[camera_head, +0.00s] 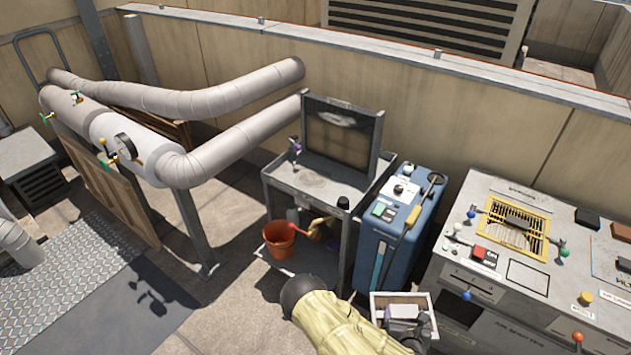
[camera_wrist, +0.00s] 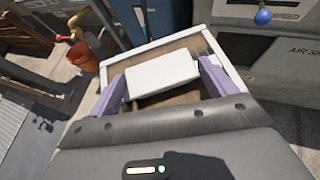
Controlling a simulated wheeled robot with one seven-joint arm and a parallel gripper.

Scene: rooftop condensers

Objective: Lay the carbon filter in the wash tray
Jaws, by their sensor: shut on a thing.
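My gripper (camera_head: 405,318), at the end of my yellow-sleeved arm, is at the bottom of the head view. In the wrist view, its purple fingers (camera_wrist: 164,86) are shut on the two sides of a pale flat block (camera_wrist: 163,76). The block appears to be the carbon filter, though no label shows. Under it is a box-like tray with a pale rim (camera_head: 379,296) and brown inside; it also shows in the wrist view (camera_wrist: 160,50). It may be the wash tray. The block overlaps the tray in view; I cannot tell whether it touches the bottom.
A grey cart (camera_head: 318,172) with an upright framed dark panel (camera_head: 341,135) stands behind. An orange bucket (camera_head: 279,240) is on its lower shelf. A blue cabinet (camera_head: 388,238) stands beside the cart. A grey console (camera_head: 540,235) with a yellow grille is at right.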

